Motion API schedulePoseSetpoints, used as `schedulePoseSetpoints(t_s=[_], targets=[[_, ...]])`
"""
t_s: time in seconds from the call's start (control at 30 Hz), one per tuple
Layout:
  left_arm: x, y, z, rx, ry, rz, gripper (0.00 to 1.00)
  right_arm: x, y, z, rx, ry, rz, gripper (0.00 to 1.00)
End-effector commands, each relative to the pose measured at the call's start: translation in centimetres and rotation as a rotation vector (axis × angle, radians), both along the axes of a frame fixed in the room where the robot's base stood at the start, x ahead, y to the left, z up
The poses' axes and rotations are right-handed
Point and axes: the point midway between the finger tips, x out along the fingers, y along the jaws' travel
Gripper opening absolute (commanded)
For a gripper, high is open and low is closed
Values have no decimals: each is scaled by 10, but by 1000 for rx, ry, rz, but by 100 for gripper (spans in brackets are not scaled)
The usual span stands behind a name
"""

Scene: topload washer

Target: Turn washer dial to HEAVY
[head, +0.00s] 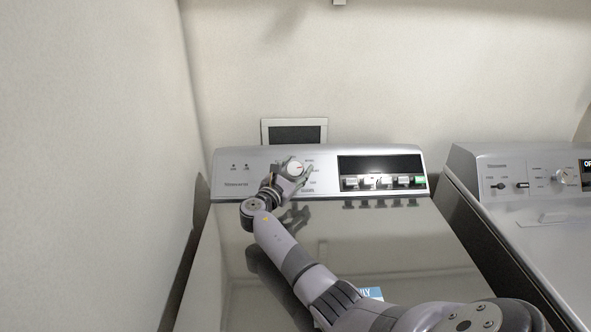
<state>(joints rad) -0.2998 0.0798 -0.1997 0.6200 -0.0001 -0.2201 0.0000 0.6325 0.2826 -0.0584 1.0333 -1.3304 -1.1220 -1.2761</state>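The washer (360,239) fills the middle of the head view, with a shiny flat lid and a raised control panel at the back. Its round white dial (294,168) sits on the panel, left of the dark display. My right gripper (295,174) is at the dial, with its fingers around the dial's lower and side edges. Small print lies to the dial's right; I cannot read the setting it points at. Whether the fingers press on the dial is too small to tell. My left gripper is not in view.
A row of buttons (384,182) runs below the display, with a green one at the right end. A second machine (545,205) stands close on the right with a narrow gap between. A wall (120,150) rises on the left. A framed dark panel (294,122) is behind the washer.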

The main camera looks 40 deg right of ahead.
Motion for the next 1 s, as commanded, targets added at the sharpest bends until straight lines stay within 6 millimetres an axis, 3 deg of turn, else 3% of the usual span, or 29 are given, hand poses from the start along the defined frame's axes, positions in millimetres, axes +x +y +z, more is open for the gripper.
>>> schedulePoseSetpoints(t_s=[0.17,0.53,1.0], targets=[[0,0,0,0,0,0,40,0,0,-1,1,1,0,64],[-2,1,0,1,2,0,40,0,0,4,0,-1,0,64],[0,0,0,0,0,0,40,0,0,84,0,-3,0,64]])
